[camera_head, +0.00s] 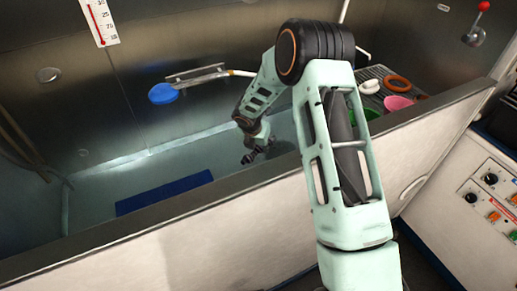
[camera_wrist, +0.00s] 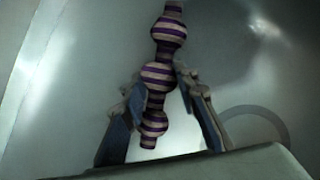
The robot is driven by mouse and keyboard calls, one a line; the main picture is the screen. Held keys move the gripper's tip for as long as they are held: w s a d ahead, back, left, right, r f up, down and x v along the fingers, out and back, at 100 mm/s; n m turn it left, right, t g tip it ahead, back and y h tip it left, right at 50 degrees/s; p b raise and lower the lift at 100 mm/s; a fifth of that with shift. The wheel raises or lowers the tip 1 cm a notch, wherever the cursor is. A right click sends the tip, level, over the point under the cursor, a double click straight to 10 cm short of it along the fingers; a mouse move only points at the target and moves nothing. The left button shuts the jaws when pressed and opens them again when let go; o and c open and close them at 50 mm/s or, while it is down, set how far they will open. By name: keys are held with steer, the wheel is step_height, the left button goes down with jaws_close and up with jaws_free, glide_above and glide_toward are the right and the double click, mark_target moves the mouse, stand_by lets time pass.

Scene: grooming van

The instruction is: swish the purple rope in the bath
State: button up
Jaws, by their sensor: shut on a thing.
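The purple rope (camera_wrist: 162,76) shows in the wrist view as a knobbly toy with purple and pale stripes. My gripper (camera_wrist: 158,98) is shut on its lower part, one finger on each side. The rope's upper end runs out of the top of the wrist view. In the head view my gripper (camera_head: 250,155) is low inside the bath (camera_head: 85,213), behind the near wall. The rope cannot be made out in the head view.
A blue mat (camera_head: 165,192) lies on the bath floor. A blue round head on a bracket (camera_head: 162,94) sticks out from the back wall. A rack at the right holds an orange ring (camera_head: 397,83) and a pink item (camera_head: 398,103). The bath's near rim (camera_head: 110,238) runs below my arm.

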step_height(320, 180, up, 10)
steer(key=p, duration=0.7)
steer(key=shift+f, duration=0.25)
step_height(320, 180, up, 16)
steer(key=p, duration=1.5)
glide_above(259, 148)
steer(key=shift+b, duration=0.35)
